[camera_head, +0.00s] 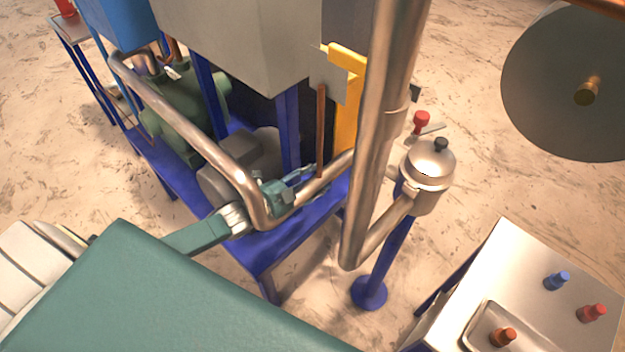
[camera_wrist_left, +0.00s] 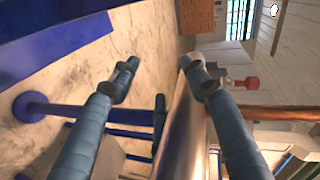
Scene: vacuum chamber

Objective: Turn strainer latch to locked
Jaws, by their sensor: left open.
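The strainer (camera_head: 427,170) is a round metal pot with a black knob on its lid, at the right of the head view. A red-knobbed lever (camera_head: 421,122) sticks up just behind it; I cannot tell for sure that this is the latch or how it is set. My left gripper (camera_head: 306,180) is open and empty, left of the strainer and beyond the near pipe bend. My right gripper is not in view.
A thick vertical pipe (camera_head: 380,130) stands between my left gripper and the strainer. A bent pipe (camera_head: 190,125) and blue frame (camera_head: 278,242) lie close to the gripper. A side table (camera_head: 510,265) with several coloured knobs stands at lower right.

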